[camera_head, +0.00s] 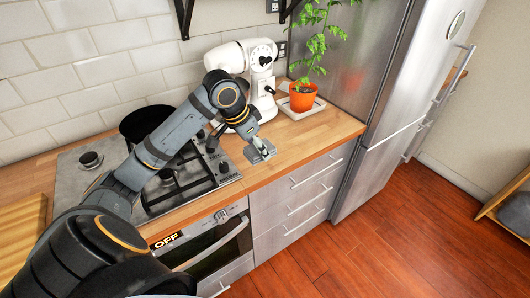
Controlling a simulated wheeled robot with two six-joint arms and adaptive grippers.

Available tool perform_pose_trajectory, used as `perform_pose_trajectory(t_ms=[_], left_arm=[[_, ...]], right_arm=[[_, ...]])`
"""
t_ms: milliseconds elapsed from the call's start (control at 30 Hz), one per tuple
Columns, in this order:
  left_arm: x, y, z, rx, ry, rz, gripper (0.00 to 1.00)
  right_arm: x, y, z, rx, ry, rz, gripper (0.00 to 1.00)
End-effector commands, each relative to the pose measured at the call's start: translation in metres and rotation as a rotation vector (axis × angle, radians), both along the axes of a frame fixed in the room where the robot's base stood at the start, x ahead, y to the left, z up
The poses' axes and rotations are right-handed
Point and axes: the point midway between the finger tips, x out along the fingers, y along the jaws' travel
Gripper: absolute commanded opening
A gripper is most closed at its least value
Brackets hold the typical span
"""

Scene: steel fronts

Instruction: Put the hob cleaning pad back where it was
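My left gripper (260,150) is low over the wooden worktop, just right of the hob and near the front edge. Its grey fingers are small in the view, and I cannot tell whether they are open or shut or hold anything. I cannot make out the hob cleaning pad. My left arm hides part of the hob (150,200), a dark cooktop with black pan supports. My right gripper is not in view.
A steel fridge (390,110) bounds the worktop (310,130) at right.

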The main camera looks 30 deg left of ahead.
Motion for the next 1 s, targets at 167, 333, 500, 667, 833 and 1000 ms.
perform_pose_trajectory(t_ms=[167, 333, 500, 667, 833, 1000], left_arm=[[0.046, 0.018, -0.018, -0.013, 0.003, 0.002, 0.26], [0.081, 0.037, -0.052, -0.007, 0.007, 0.001, 0.26], [0.101, 0.047, -0.078, -0.003, 0.002, -0.001, 0.26], [0.106, 0.050, -0.086, -0.001, 0.001, -0.002, 0.26], [0.109, 0.052, -0.101, -0.002, 0.006, -0.002, 0.26], [0.110, 0.052, -0.121, -0.001, 0.002, -0.002, 0.26]], right_arm=[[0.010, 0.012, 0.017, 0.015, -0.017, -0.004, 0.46], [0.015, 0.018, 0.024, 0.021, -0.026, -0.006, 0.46], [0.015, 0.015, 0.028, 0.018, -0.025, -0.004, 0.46], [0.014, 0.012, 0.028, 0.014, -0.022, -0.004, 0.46], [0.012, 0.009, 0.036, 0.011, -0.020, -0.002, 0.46], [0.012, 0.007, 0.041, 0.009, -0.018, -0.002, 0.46]])
